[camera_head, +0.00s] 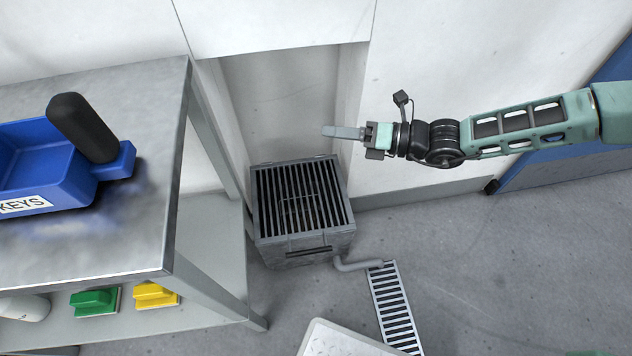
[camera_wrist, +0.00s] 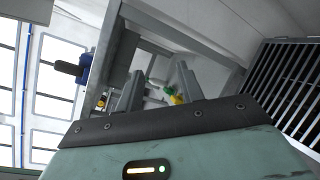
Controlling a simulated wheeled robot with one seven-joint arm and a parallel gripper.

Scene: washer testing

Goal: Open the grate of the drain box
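The drain box (camera_head: 285,255) is a grey metal box on the floor in a wall recess. Its grate (camera_head: 272,200) of dark parallel slats lies flat over the top, closed. A thin wire handle (camera_head: 300,197) shows near the middle of the grate, and a dark bar (camera_head: 308,251) sits on the box's front face. My gripper (camera_head: 328,131) is above and behind the box's far right corner, pointing left, apart from the grate. In the wrist view my gripper (camera_wrist: 157,82) has its two fingers spread with nothing between them. The slatted grate (camera_wrist: 284,78) shows at the right there.
A metal table (camera_head: 130,235) stands close left of the box, holding a blue KEYS tray (camera_head: 50,165). Green (camera_head: 94,302) and yellow (camera_head: 156,294) items lie on its lower shelf. A pipe (camera_head: 352,266) runs to a floor drain (camera_head: 394,308). Floor to the right is clear.

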